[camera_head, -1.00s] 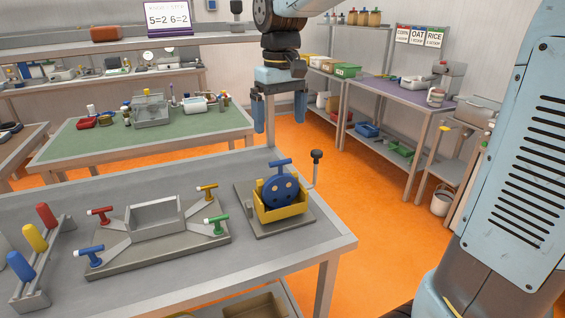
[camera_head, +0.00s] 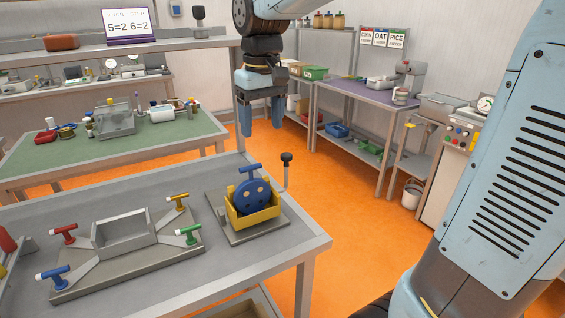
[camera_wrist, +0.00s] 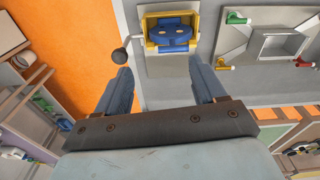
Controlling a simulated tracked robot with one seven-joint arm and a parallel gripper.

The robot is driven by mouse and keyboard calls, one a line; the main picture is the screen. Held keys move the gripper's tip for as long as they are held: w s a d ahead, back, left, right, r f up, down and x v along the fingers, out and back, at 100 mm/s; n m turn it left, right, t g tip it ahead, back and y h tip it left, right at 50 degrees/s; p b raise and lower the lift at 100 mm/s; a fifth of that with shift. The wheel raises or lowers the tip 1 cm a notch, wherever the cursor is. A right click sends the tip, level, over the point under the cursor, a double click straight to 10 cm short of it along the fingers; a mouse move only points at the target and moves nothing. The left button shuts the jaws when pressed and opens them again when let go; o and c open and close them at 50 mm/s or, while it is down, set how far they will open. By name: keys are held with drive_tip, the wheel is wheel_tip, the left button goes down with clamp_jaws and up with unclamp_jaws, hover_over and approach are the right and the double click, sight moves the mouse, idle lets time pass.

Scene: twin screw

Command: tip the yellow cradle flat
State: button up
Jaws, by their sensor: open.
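The yellow cradle (camera_head: 258,216) sits on a grey base plate (camera_head: 233,234) near the right end of the grey table. A blue disc (camera_head: 252,196) with a blue T-handle (camera_head: 249,169) stands upright in it. A lever with a black knob (camera_head: 287,158) rises beside the plate. In the wrist view the cradle (camera_wrist: 153,38) lies at the top, beyond my fingers, with the black knob (camera_wrist: 120,56) left of it. My gripper (camera_head: 262,130) hangs above and beyond the cradle in the head view, open and empty, its blue fingers (camera_wrist: 165,85) apart and touching nothing.
Left of the cradle, a grey fixture (camera_head: 125,232) carries red, yellow, green and blue handles around an open box. A green-topped table (camera_head: 75,158) stands behind. The orange floor (camera_head: 350,220) right of the grey table (camera_head: 190,290) is clear.

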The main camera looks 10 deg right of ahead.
drive_tip(key=s+d+m+t, duration=0.1)
drive_tip(key=s+d, duration=0.2)
drive_tip(key=d, duration=0.1)
drive_tip(key=s+d+m+t, duration=0.1)
drive_tip(key=s+d, duration=0.3)
drive_tip(key=shift+s, duration=0.1)
drive_tip(key=c, duration=0.6)
drive_tip(key=s+d+t, duration=0.1)
drive_tip(key=s, duration=0.1)
drive_tip(key=s+d+f+m, duration=0.1)
drive_tip(key=s+d, duration=0.1)
drive_tip(key=s+d+f+m+t, duration=0.1)
drive_tip(key=s+d, duration=0.1)
drive_tip(key=s, duration=0.1)
drive_tip(key=shift+d+f+t, duration=0.15)
drive_tip(key=shift+f+t, duration=0.1)
drive_tip(key=shift+t, duration=0.05)
clamp_jaws()
drive_tip(key=shift+s+d+f+m, duration=0.25)
drive_tip(key=shift+s+f+m, duration=0.05)
drive_tip(key=shift+s, duration=0.2)
